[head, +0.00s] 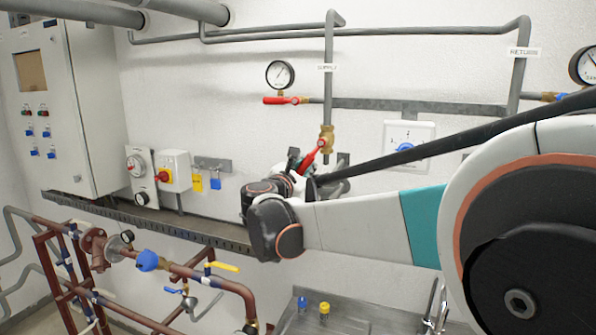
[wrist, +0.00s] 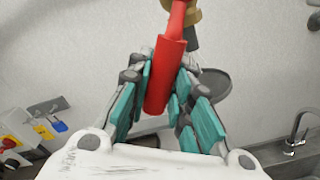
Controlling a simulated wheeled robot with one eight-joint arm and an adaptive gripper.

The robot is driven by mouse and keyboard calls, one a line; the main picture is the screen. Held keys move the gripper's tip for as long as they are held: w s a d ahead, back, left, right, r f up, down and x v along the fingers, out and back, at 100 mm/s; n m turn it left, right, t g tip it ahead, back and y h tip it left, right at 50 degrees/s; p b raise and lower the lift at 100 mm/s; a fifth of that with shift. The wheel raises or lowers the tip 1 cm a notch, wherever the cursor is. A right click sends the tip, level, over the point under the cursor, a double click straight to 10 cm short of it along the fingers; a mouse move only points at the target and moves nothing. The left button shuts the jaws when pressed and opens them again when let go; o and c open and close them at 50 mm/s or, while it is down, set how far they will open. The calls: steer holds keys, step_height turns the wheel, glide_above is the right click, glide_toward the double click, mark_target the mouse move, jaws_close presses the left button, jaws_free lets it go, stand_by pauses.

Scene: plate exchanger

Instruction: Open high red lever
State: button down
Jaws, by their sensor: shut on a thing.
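A red lever (head: 310,158) slants down and to the left from a brass valve (head: 326,137) on the vertical pipe under the SUPPLY label. In the wrist view the same red lever (wrist: 172,72) comes down from the brass fitting (wrist: 181,10) at the top. My gripper (wrist: 161,88) is shut on this lever, its teal-padded fingers on either side of it. In the head view my gripper (head: 300,166) is partly hidden by my wrist. A second red lever (head: 281,100) lies level below a round gauge (head: 280,74), up and to the left, untouched.
A grey control cabinet (head: 65,110) and a switch box (head: 173,170) are on the left wall. A white panel with a blue dial (head: 408,140) is right of the valve. Red-brown pipework (head: 190,272) and a metal sink (head: 360,318) stand below.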

steer(key=shift+s+d+f+n+b, duration=0.2)
steer(key=shift+d+f+n+b, duration=0.3)
steer(key=shift+n, duration=0.4)
steer(key=shift+d+r, duration=0.1)
steer(key=c, duration=1.4)
jaws_free()
steer(key=shift+r, duration=0.1)
